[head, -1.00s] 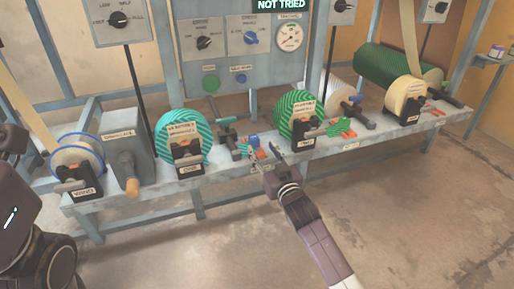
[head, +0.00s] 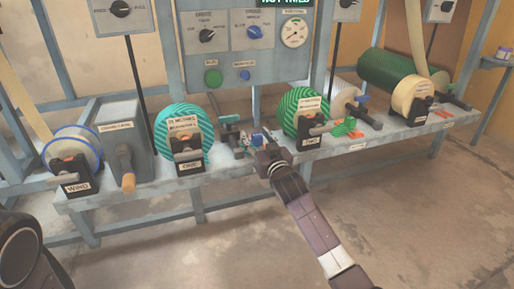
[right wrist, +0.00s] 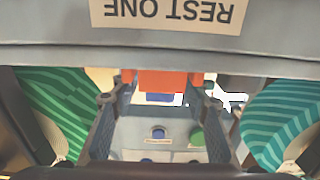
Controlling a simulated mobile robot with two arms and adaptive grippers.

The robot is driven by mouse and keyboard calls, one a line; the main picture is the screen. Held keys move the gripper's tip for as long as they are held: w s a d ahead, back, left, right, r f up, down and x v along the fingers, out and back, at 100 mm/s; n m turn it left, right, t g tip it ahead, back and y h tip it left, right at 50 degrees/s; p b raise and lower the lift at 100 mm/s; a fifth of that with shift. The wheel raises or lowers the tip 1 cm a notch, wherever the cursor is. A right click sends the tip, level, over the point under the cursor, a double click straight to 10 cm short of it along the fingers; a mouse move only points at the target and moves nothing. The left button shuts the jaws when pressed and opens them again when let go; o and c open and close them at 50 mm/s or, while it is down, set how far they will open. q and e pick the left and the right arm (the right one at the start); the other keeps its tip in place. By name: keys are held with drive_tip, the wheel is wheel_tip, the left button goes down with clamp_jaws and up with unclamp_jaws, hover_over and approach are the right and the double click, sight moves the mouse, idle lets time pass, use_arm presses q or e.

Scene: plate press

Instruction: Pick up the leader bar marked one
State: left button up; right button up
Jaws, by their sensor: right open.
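In the head view a small blue piece (head: 257,139) shows there at the bench edge, partly covered by my gripper. No mark on the bar itself is readable. My right gripper (right wrist: 160,106) is open, one finger on each side of the orange block; it also shows in the head view (head: 265,148).
A turquoise striped drum (head: 182,119) stands left of my right gripper and a green striped drum (head: 304,104) right of it, both close. A bench (head: 225,173) carries them. A control panel (head: 245,56) stands behind. The floor in front is clear.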

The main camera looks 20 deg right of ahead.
clamp_jaws()
drive_tip(key=shift+r, duration=0.2)
idle(0.3)
